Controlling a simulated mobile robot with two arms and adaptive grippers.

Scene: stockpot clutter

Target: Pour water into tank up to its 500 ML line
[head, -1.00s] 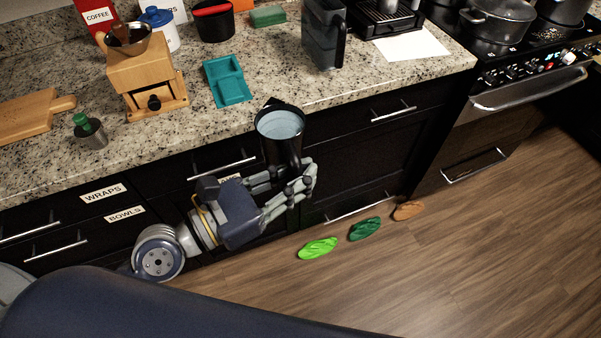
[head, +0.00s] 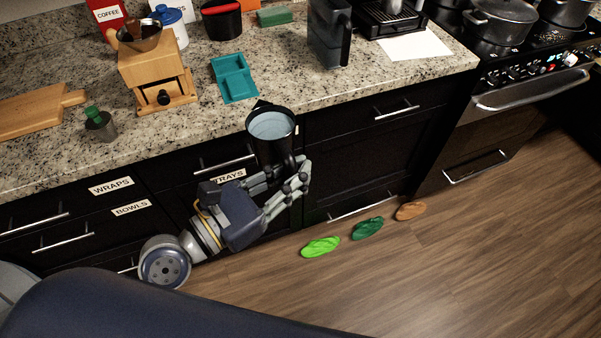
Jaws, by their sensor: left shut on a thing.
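My left gripper (head: 283,188) is shut on a dark pitcher (head: 270,150) and holds it in front of the counter's front edge. The pitcher is close to upright, with its open top facing the camera. Pale blue water (head: 271,126) shows inside, near the rim. The tank (head: 329,35) looks like the dark see-through container on the counter beside the coffee machine, up and right of the pitcher and apart from it. Its 500 ML line and water level cannot be made out. My right gripper is not in view.
A teal tray (head: 234,78) lies on the counter behind the pitcher. The coffee machine (head: 390,18) and white paper (head: 413,44) are right of the tank.

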